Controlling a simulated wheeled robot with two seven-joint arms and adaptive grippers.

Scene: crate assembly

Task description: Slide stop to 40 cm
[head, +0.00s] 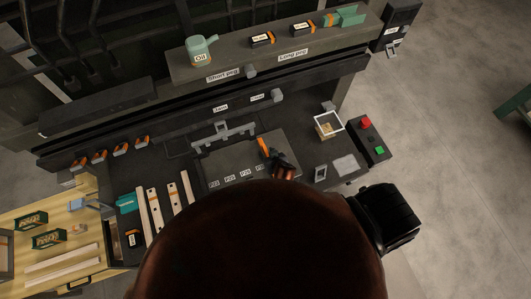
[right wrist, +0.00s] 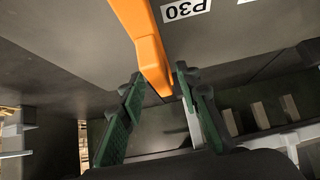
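The orange piece (head: 263,147), which looks like the stop, stands near the right end of the dark plate at the middle of the bench. In the right wrist view the orange piece (right wrist: 143,42) comes down from the top and its end reaches between my fingertips. My right gripper (head: 284,168) is beside it in the head view. In the right wrist view my right gripper (right wrist: 158,82) is open, with green-padded fingers on both sides of the orange end. A gap shows on its left; contact on its right is unclear. My left gripper is not in view. No 40 cm mark is legible.
A P30 label (right wrist: 186,9) is near the orange piece. A grey bracket (head: 226,132) is at the plate's back edge. A control box (head: 370,139) with red and green buttons and a small clear-walled box (head: 327,126) stand to the right. Wooden strips (head: 157,211) lie left.

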